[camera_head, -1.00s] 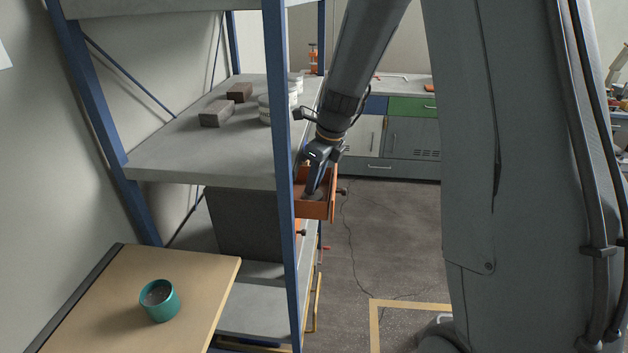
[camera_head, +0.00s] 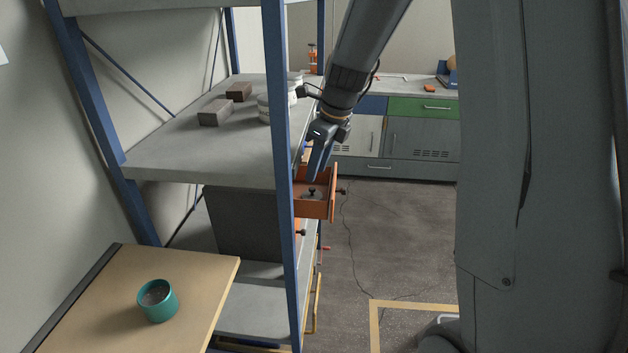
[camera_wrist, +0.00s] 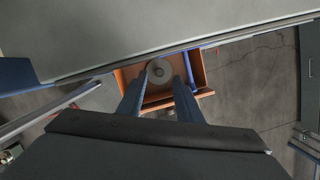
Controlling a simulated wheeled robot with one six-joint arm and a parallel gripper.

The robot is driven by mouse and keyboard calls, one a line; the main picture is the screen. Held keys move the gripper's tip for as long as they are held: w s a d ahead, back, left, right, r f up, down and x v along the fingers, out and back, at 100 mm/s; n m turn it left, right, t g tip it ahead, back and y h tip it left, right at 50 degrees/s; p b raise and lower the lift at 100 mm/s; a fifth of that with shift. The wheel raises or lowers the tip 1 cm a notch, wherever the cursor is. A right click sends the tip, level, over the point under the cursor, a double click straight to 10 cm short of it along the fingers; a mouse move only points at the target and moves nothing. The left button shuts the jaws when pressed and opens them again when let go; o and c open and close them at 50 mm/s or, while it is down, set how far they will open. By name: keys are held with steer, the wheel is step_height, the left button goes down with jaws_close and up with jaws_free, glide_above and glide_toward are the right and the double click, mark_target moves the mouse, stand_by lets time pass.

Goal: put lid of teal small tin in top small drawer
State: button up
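The lid (camera_head: 311,194), a grey disc with a dark knob, lies inside the pulled-out orange top small drawer (camera_head: 331,206). In the wrist view the lid (camera_wrist: 159,72) shows inside the drawer (camera_wrist: 198,70), between my fingers in the picture. My gripper (camera_head: 318,172) is above the lid and apart from it, with its fingers spread and empty; the fingers also show in the wrist view (camera_wrist: 160,100). The teal small tin (camera_head: 160,304) stands upright and open on the wooden table at lower left, with something grey inside.
The drawer sits under a concrete shelf (camera_head: 200,150) behind a blue post (camera_head: 284,200). Two dark blocks (camera_head: 215,112) and white round containers (camera_head: 268,108) stand on that shelf. The wooden tabletop (camera_head: 100,300) is clear around the tin. The floor right of the drawer is open.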

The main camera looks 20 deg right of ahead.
steer(key=b+v, duration=0.1)
steer(key=v, duration=0.6)
steer(key=s+a+f+n+h, duration=0.1)
steer(key=s+f+n, duration=0.5)
steer(key=s+n, duration=0.4)
steer(key=s+a+f+n+g+h, duration=0.1)
steer(key=s+f+n, duration=0.5)
steer(key=s+n, duration=0.5)
steer(key=n, duration=0.6)
